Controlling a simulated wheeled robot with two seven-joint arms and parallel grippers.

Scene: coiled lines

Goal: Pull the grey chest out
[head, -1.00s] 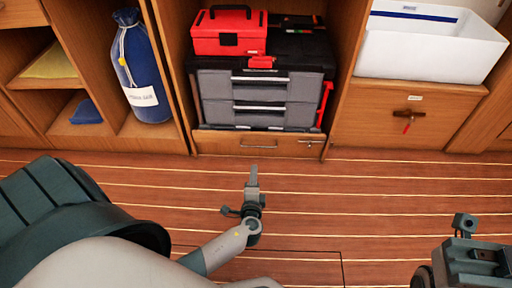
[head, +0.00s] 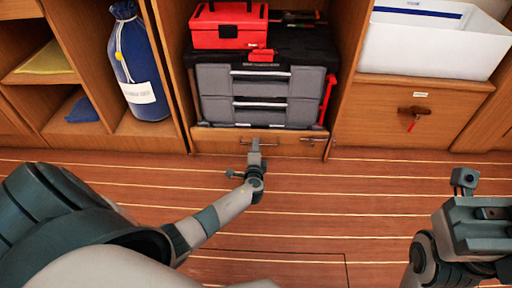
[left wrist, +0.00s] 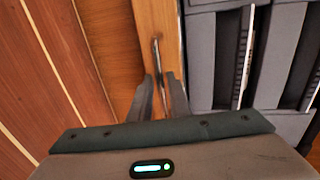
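The grey chest (head: 260,92) is a two-drawer tool chest with a black top, standing inside a wooden cabinet bay. Its grey drawer fronts also show in the left wrist view (left wrist: 217,60). A wooden front board (head: 215,141) runs below it and carries a thin metal bar handle (left wrist: 156,50). My left gripper (head: 255,148) is at this board, below the chest. In the left wrist view, my left gripper's fingers (left wrist: 161,88) are apart, with the handle's near end between them; contact is unclear. My right gripper (head: 466,180) is at the right, away from the chest; its fingers are unclear.
A red toolbox (head: 228,27) sits on the chest. A small latch (head: 313,140) is on the board's right end. A blue bag (head: 138,70) stands in the left bay, and a white bin (head: 432,43) sits at right. The striped floor (head: 330,200) in front is clear.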

